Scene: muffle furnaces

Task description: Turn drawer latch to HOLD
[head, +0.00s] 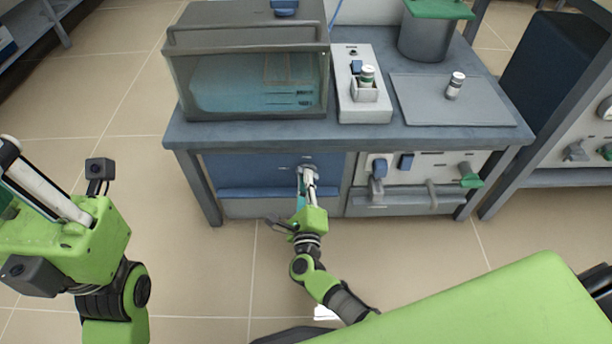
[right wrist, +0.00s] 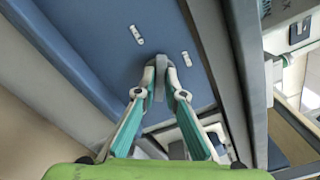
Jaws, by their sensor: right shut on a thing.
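The blue drawer front (head: 240,172) is under the left part of the bench. It also fills much of the right wrist view (right wrist: 100,40). My right gripper (head: 308,174) is at its right side, with both fingertips closed on the grey drawer latch (right wrist: 160,78). The fingertips (right wrist: 161,92) hide part of the latch. Two small white labels (right wrist: 137,34) lie on the blue panel, one on each side beyond the latch; their text is too small to read. My left gripper (head: 45,190) is at the left edge, away from the bench, and its fingertips are not clear.
On the bench (head: 250,133) stand a glass-fronted box (head: 250,80), a white unit (head: 360,100) holding a small jar, and a grey mat (head: 480,105) with another jar (head: 455,85). A panel with handles (head: 410,185) is right of the drawer. Tiled floor is free in front.

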